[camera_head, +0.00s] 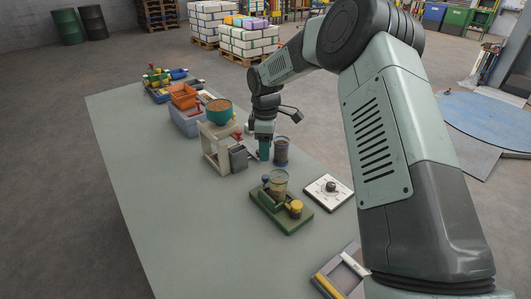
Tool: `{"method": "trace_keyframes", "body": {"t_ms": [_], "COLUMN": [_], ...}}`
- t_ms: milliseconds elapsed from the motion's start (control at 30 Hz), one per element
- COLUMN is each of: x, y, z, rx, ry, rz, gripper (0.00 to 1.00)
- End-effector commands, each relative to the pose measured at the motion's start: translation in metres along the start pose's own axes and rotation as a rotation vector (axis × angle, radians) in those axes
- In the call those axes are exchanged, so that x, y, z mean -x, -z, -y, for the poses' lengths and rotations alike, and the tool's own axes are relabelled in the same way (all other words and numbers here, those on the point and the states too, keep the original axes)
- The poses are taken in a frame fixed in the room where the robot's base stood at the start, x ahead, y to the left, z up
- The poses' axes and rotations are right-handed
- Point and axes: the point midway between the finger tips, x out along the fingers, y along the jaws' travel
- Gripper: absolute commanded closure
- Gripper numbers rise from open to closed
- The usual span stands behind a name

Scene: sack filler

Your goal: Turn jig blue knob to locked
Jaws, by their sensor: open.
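The green jig (281,216) sits on the table near the middle of the view. A small blue knob (266,179) stands at its back left, and a yellow knob (296,206) at its front right. The knob's pointer and markings are too small to read. My gripper (264,155) points down behind the jig, apart from the blue knob. It is open, with nothing seen between its fingers.
A cream stand (211,151) with a teal bowl (219,109) is to the left. A white dial plate (328,190) lies right of the jig. The table's (165,220) left and front are clear.

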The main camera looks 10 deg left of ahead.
Motion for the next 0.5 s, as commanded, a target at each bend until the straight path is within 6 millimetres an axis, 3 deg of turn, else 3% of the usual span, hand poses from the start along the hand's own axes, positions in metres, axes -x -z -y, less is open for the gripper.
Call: {"method": "trace_keyframes", "body": {"t_ms": [300,367,500], "x": [-0.0004,-0.0009,-0.0028], "y": [0.0005,0.0013,0.0018], "z": [0.0003,0.0009,0.0023], "rx": [-0.04,-0.113,-0.448], "ry": [0.001,0.003,0.007], "rz": [0.0,0.001,0.006], "gripper": [0.47,0.47,0.47]}}
